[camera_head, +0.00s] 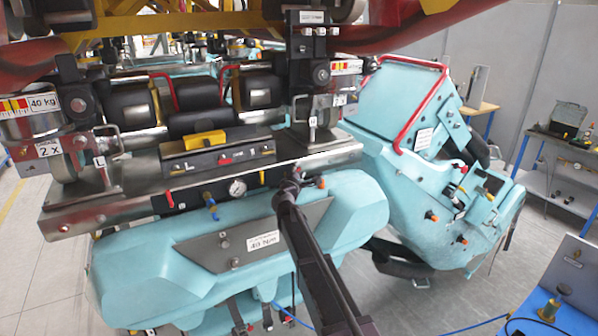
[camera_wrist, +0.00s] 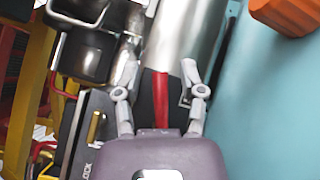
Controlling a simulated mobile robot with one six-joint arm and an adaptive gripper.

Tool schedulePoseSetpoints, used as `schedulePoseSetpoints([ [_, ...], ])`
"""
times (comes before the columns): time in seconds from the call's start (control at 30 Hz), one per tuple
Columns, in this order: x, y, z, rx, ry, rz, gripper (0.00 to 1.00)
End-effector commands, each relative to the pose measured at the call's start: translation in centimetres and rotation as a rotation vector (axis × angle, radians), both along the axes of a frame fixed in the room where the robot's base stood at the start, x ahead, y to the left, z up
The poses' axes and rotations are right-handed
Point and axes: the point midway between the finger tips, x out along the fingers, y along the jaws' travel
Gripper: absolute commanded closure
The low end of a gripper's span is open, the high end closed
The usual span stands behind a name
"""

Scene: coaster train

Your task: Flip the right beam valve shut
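The steel beam (camera_head: 120,205) runs across the front of the teal coaster car. My gripper (camera_head: 293,182) is at the beam's right part, at the end of my dark arm, and is small and dark there. In the wrist view my gripper (camera_wrist: 160,72) is open, with one grey finger on each side of a narrow red piece (camera_wrist: 161,88) that looks like the valve lever. Black surfaces flank the red piece, and I cannot tell whether either finger touches it. The valve's body is hidden. A blue-handled valve (camera_head: 211,206) hangs under the beam further left.
A round gauge (camera_head: 237,188) sits on the beam's front. The teal seat shell (camera_head: 160,265) bulges just below. A second teal seat with a red bar (camera_head: 423,100) stands at the right. An orange part (camera_wrist: 288,14) shows at the wrist view's upper right.

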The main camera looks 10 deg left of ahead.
Motion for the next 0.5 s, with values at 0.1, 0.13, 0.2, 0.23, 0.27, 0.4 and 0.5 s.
schedulePoseSetpoints([
  [0.1,-0.02,0.00,-0.01,0.000,0.000,0.000,0.47],
  [0.13,-0.02,0.00,-0.01,0.000,0.000,0.000,0.47],
  [0.2,-0.03,0.00,-0.01,0.000,0.000,0.000,0.47],
  [0.23,-0.03,0.00,-0.01,0.001,0.000,0.000,0.47],
  [0.27,-0.03,0.00,-0.01,0.001,0.001,0.000,0.47],
  [0.4,-0.02,-0.02,-0.01,0.008,0.006,0.000,0.47],
  [0.5,0.00,-0.05,-0.03,0.021,0.013,0.000,0.47],
])
